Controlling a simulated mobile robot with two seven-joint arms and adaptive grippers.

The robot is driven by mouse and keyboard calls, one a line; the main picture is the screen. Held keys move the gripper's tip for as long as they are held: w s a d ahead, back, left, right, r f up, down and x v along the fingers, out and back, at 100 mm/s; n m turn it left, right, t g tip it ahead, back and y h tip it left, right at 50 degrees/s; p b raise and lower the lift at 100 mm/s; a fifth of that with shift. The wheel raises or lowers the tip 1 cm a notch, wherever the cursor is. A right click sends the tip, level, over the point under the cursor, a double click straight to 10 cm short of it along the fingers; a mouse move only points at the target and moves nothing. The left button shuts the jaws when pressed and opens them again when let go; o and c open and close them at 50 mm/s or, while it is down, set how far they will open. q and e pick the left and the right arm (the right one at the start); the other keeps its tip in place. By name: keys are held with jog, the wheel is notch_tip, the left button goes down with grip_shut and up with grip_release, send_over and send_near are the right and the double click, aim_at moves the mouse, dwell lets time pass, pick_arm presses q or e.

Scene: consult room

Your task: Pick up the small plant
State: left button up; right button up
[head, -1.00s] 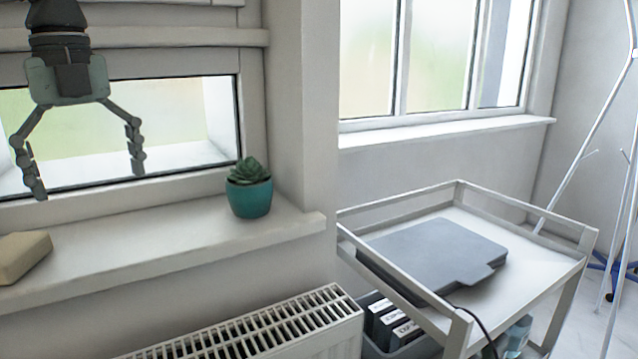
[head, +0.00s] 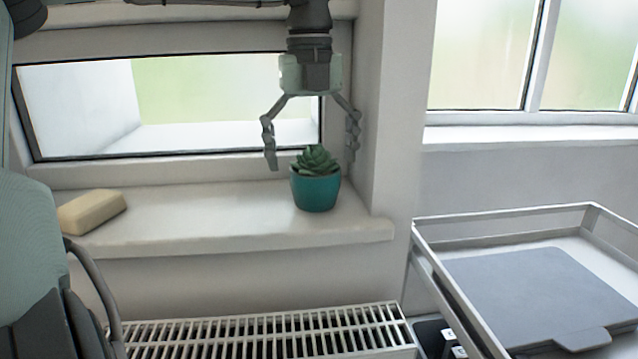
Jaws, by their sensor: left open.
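The small plant (head: 316,187), a green succulent in a teal pot, stands upright on the white window sill (head: 200,217), near its right end. My left gripper (head: 312,166) points straight down above the plant. Its fingers are spread wide, one to the left and one to the right of the leaves, with their tips around the height of the plant's top. Nothing is between the fingers that they grip, and I see no clear contact with the plant. My right gripper does not show.
A beige block (head: 92,211) lies on the sill's left part. The window wall juts out just right of the plant. A white radiator (head: 270,335) is below the sill. A white trolley (head: 436,259) with a grey folder (head: 540,290) stands at the right.

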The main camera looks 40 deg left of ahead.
aim_at(315, 180)
pick_arm(q)
jog(key=f, duration=0.4)
jog(key=shift+w+d+f, duration=0.1)
jog(key=shift+w+f, duration=0.05)
jog(key=shift+w, duration=0.1)
jog(key=shift+c, duration=0.5)
jog(key=c, duration=1.4)
